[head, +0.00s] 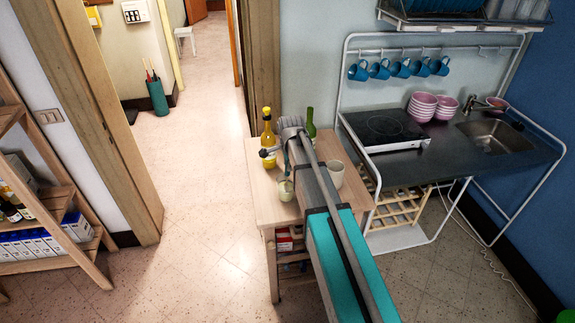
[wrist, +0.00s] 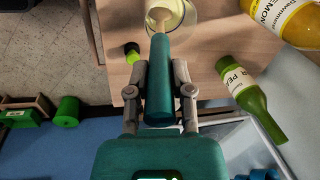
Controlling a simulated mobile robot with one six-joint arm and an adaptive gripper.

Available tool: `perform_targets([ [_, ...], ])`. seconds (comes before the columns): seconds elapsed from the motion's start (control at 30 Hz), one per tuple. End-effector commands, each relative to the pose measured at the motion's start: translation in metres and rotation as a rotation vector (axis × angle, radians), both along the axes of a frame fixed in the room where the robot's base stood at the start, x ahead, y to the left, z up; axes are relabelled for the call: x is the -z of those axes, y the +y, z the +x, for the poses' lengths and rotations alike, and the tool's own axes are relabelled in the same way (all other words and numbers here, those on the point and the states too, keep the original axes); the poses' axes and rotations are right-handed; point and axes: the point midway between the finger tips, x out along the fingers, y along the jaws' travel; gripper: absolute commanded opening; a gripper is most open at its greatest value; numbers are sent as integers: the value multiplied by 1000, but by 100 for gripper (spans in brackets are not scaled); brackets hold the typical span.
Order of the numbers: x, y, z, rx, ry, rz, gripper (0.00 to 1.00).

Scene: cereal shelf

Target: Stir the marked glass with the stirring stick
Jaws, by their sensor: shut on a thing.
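My gripper (wrist: 158,88) is shut on the teal handle of the stirring stick (wrist: 158,100). The stick's pale lower end reaches into the mouth of a glass (wrist: 186,28) at the top of the wrist view. The glass holds something pale yellow; I cannot make out a mark on it. Whether the stick touches the glass wall or bottom is hidden.
A yellow lemon bottle (head: 267,130) and a green pear bottle (head: 310,122) stand behind the glass. A whitish cup (head: 336,174) stands to its right, partly behind my arm. A small green-and-black object (wrist: 131,52) lies left of the stick. The sink counter (head: 440,150) is at right.

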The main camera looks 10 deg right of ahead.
Motion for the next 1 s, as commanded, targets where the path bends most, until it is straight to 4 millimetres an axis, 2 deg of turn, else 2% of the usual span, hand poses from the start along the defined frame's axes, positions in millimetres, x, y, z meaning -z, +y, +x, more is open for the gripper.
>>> perform_targets([
  [0.1, 10, 0, 2, 0, 0, 0, 0],
  [0.4, 21, 1, 4, -1, 0, 0, 0],
  [1.0, 23, 1, 5, -1, 0, 0, 0],
])
